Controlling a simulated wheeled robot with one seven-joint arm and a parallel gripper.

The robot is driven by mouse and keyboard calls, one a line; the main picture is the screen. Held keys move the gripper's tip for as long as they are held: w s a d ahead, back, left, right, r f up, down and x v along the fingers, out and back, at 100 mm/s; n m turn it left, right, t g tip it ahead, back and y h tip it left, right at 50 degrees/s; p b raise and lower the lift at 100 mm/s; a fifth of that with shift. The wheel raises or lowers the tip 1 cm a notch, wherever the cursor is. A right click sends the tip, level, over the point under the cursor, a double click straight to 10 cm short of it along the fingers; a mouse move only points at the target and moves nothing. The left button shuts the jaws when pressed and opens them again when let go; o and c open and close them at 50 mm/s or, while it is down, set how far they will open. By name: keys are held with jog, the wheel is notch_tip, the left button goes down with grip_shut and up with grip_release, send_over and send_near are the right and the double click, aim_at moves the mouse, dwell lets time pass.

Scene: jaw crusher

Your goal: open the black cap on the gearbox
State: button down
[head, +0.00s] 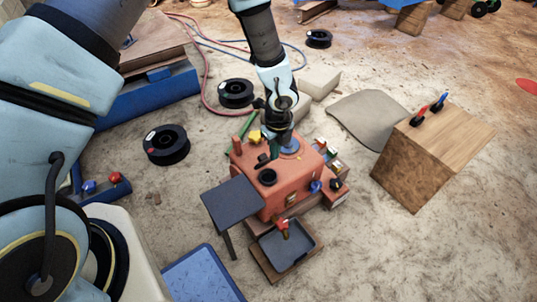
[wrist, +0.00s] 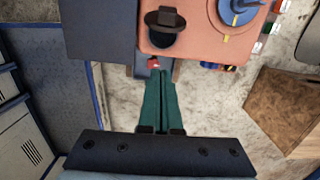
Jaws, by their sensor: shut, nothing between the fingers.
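The orange-red gearbox (head: 297,178) stands in the middle of the head view; its top also shows at the top of the wrist view (wrist: 204,45). The black cap (wrist: 165,18) appears raised and tilted above a dark round mouth (wrist: 163,40) on the gearbox top. In the head view the dark round mouth (head: 267,177) sits near the front edge of the top. My gripper (head: 275,157) is over the gearbox, near the cap. Its green fingers (wrist: 160,73) are together and empty, apart from the cap in the wrist view.
A dark side table (head: 232,200) stands left of the gearbox. A tray (head: 285,262) with a red-handled item lies in front. A blue knob or disc (wrist: 235,12) is on the gearbox top. A wooden box (head: 425,160) stands right. Black spools (head: 166,145) lie on the floor at left.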

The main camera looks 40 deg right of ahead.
aim_at(263, 155)
jog(key=shift+m, duration=0.3)
jog(key=f, duration=0.4)
jog(key=f+b, duration=0.1)
jog(key=f, duration=0.4)
jog(key=shift+d+f, duration=0.2)
jog(key=shift+f, duration=0.1)
jog(key=w, duration=0.2)
jog(key=shift+w+r, duration=0.25)
jog(key=shift+w, duration=0.1)
jog(key=shift+w+d+r+p, duration=0.1)
jog(key=shift+w+r+p, duration=0.1)
jog(key=shift+w+p, duration=0.25)
jog(key=shift+w, duration=0.2)
jog(key=shift+w+r+p, duration=0.3)
jog(key=shift+w+p, duration=0.1)
jog(key=shift+w, duration=0.1)
jog(key=shift+w+r+p, duration=0.3)
jog(key=shift+w+p, duration=0.05)
jog(key=shift+w, duration=0.15)
jog(key=shift+w+d+f, duration=0.1)
jog(key=shift+w, duration=0.4)
